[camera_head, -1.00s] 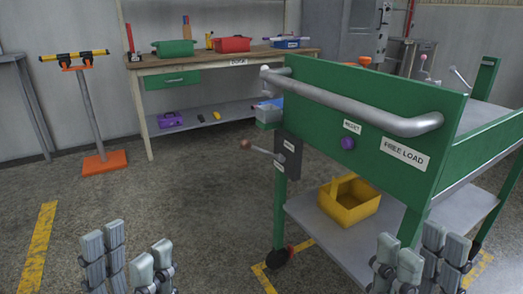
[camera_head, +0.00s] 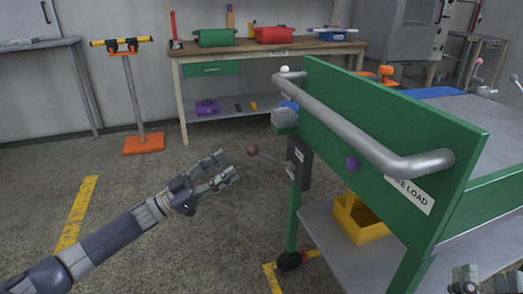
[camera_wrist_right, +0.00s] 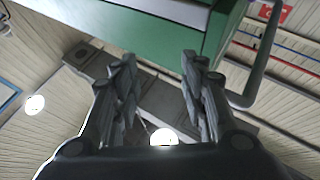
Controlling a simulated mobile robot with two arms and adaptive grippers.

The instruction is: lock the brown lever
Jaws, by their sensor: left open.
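The brown lever's round knob (camera_head: 252,150) sticks out to the left of the green cart on a thin grey rod. The rod runs to a dark bracket (camera_head: 300,163) on the cart's near left post. My left gripper (camera_head: 226,171) is open and empty, just left of and a little below the knob, apart from it. My right gripper (camera_head: 488,281) is only partly seen at the bottom right of the head view. In the right wrist view (camera_wrist_right: 162,85) its fingers are apart with nothing between them.
The green cart (camera_head: 340,130) has a grey handle bar (camera_head: 350,130), a purple button (camera_head: 352,164) and a yellow bin (camera_head: 357,220) on its lower shelf. A workbench (camera_head: 270,50) stands behind, and an orange-based stand (camera_head: 143,143) at left. The floor left of the cart is clear.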

